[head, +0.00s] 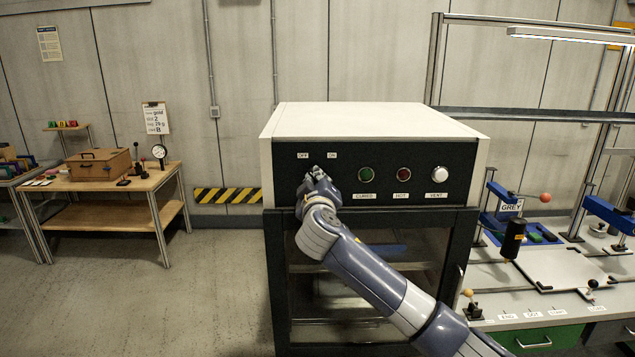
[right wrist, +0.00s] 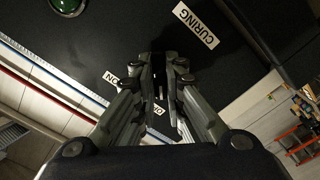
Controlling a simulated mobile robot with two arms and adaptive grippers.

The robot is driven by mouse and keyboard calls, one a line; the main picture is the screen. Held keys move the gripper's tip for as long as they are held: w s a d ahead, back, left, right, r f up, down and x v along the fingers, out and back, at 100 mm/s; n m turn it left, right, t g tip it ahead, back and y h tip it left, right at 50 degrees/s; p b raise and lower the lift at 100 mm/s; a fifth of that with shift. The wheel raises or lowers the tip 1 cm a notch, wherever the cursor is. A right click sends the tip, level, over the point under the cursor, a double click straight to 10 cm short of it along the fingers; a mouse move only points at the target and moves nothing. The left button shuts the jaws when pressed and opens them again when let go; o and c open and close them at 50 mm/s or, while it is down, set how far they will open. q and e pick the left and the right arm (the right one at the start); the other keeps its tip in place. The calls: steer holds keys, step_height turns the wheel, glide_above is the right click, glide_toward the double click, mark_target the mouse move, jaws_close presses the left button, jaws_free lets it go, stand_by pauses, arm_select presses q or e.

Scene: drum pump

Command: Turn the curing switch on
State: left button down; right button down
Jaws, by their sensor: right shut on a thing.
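The curing switch is on the black control panel (head: 440,160) of the white-topped oven cabinet (head: 380,117). The switch is hidden behind my right gripper (head: 317,173), between and just below the OFF label (head: 303,155) and the ON label (head: 332,155). In the right wrist view my right gripper (right wrist: 160,88) is shut on the switch, its fingertips against the panel. The CURING label (right wrist: 196,25) and part of the ON label (right wrist: 111,78) show there. Which way the switch points cannot be told. My left gripper is not in view.
A green lamp (head: 366,174), a red lamp (head: 404,174) and a white VENT button (head: 439,174) sit to the right on the panel. A glass oven door is below. A workbench with blue fixtures (head: 610,213) stands right; a wooden table (head: 105,182) stands left.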

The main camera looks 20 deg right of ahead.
steer(key=shift+f+m+b, duration=0.1)
steer(key=shift+m+b, duration=6.45)
steer(key=shift+m, duration=2.25)
steer(key=c, duration=1.7)
jaws_free()
steer(key=shift+o, duration=0.2)
